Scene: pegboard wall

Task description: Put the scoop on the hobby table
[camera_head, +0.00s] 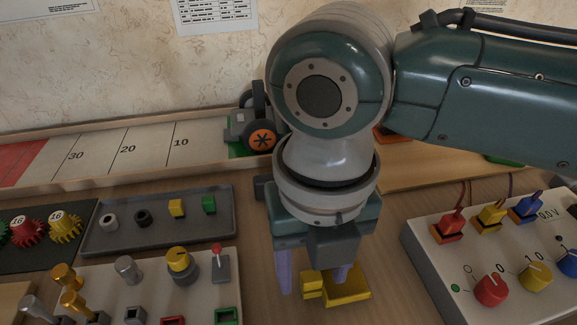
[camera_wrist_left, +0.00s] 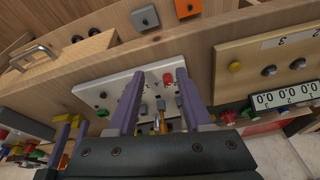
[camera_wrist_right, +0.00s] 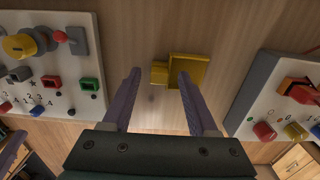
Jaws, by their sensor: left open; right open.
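A yellow scoop (camera_head: 346,289) with a square body and a small block-shaped part at its left lies on the wooden table (camera_head: 395,290), between two panels. It also shows in the right wrist view (camera_wrist_right: 190,70), just beyond my fingertips. My right gripper (camera_head: 312,280) is open and points down over the scoop; its arm hides part of the area behind. In the right wrist view the right gripper (camera_wrist_right: 160,75) has nothing between its fingers, and the scoop sits toward the right finger. My left gripper (camera_wrist_left: 158,75) is open and empty in the left wrist view, facing another panel; the head view does not show it.
A control panel (camera_head: 437,268) with coloured knobs and plugs stands to the right. A panel of levers and knobs (camera_head: 145,290) stands to the left, with a grey tray (camera_head: 125,235) behind it. A wheeled cart (camera_head: 240,132) sits on the numbered track (camera_head: 100,160) at the back.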

